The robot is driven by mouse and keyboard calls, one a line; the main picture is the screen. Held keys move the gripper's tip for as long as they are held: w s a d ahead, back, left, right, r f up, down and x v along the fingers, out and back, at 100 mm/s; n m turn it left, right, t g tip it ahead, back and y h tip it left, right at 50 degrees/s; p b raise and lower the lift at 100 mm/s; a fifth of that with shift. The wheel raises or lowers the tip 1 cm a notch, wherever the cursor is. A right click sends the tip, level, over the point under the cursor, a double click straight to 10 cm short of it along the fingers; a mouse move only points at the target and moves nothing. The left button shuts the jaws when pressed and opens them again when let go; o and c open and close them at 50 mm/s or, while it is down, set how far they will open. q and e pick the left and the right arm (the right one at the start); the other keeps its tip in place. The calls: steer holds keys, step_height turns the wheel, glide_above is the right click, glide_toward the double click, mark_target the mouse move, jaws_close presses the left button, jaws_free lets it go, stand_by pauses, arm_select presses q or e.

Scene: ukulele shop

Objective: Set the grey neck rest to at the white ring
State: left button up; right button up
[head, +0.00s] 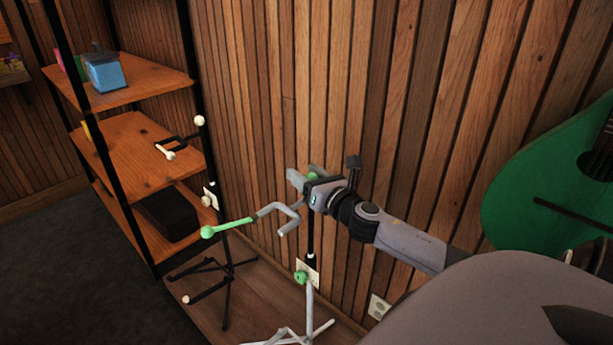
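The grey neck rest (288,212) is a fork at the top of a stand with a dark post and pale legs. One green tip (208,232) points left, and another green patch shows at my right gripper. A small white ring (311,256) appears on the dark post, below the fork and just above a green knob (300,278). My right gripper (304,176) is at the far side of the neck rest, its fingers close to the green patch. Whether they grip it is unclear. My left gripper is not in view.
A second, black stand (227,270) with white tips stands to the left, close to the wooden shelf (135,150). A slatted wood wall (420,120) is right behind the stands. A green ukulele (535,175) is at the right. Dark floor (75,275) lies open at the left.

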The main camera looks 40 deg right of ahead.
steer(key=shift+s+f, duration=0.1)
steer(key=shift+s+a, duration=0.1)
steer(key=shift+s, duration=0.4)
steer(key=s, duration=0.6)
steer(key=shift+a, duration=0.35)
